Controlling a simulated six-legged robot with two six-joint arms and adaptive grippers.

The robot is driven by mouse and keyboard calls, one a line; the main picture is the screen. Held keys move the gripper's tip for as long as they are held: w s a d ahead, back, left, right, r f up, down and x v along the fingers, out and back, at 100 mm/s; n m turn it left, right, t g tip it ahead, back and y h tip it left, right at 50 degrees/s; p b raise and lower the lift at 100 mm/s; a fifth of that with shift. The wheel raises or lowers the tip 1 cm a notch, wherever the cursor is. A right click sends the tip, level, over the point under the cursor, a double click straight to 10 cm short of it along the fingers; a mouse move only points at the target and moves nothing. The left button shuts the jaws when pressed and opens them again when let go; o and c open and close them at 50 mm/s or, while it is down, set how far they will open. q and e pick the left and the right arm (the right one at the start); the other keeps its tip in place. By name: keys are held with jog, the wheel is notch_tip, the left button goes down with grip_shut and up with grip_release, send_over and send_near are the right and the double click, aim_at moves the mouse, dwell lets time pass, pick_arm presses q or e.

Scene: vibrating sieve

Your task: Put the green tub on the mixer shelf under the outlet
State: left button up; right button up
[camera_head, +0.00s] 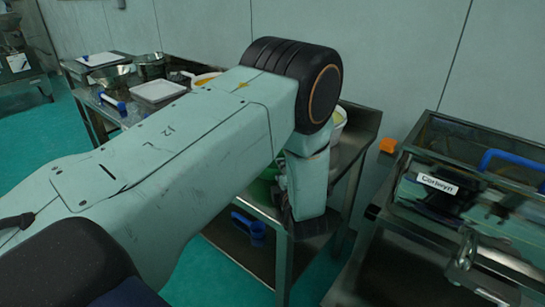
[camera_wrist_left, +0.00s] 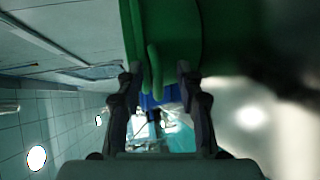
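The green tub (camera_head: 263,190) is mostly hidden behind my left arm in the head view, at the near end of the steel table. In the left wrist view the tub (camera_wrist_left: 175,30) fills the top middle, with a green handle (camera_wrist_left: 154,70) hanging from it. My left gripper (camera_wrist_left: 160,72) has its two fingers apart, with the handle between them and nearer one finger. A gap shows beside the handle. My right gripper is in neither view. I cannot make out a mixer shelf or outlet for certain.
A steel machine with a white label (camera_head: 437,184) and blue handle (camera_head: 512,160) stands at the right. The steel table holds a metal bowl (camera_head: 112,76), a pot (camera_head: 150,66) and a white tray (camera_head: 158,91). A blue jug (camera_head: 250,229) is on its lower shelf.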

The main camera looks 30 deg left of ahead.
pick_arm(q)
jog(key=shift+s+d+r, duration=0.25)
jog(key=shift+r, duration=0.05)
jog(key=c, duration=0.3)
jog(key=shift+w+a+f, duration=0.2)
jog(key=shift+f, duration=0.05)
grip_shut()
jog(key=shift+s, duration=0.1)
jog(key=shift+d+r, duration=0.15)
